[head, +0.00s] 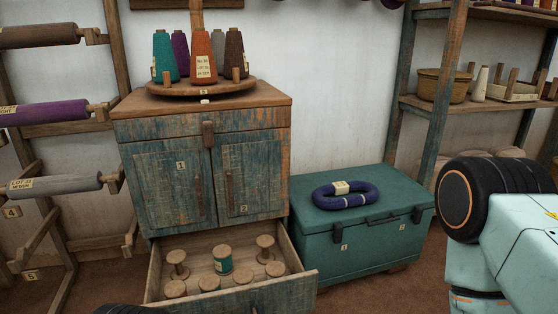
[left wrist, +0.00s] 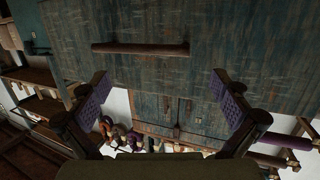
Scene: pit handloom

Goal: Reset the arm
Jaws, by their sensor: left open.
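My left gripper (left wrist: 165,92) is open in the left wrist view, with its two purple-padded fingers wide apart and nothing between them. Behind and between the fingers is weathered blue-green wood with a long brown handle (left wrist: 140,48). The gap between fingers and wood is hard to judge. In the head view the left gripper cannot be made out; only a dark curved piece shows at the bottom edge. At the right edge is a link of my right arm, pale green with a black joint; its gripper is out of frame.
The cabinet (head: 180,180) has its lower drawer (head: 290,292) pulled out, holding several wooden spools and a teal one (head: 222,260). Cones of yarn stand on a round tray (head: 160,91) on top. A teal chest (head: 330,235) carries a blue yarn hank (head: 345,197). Shelves stand right, a roll rack left.

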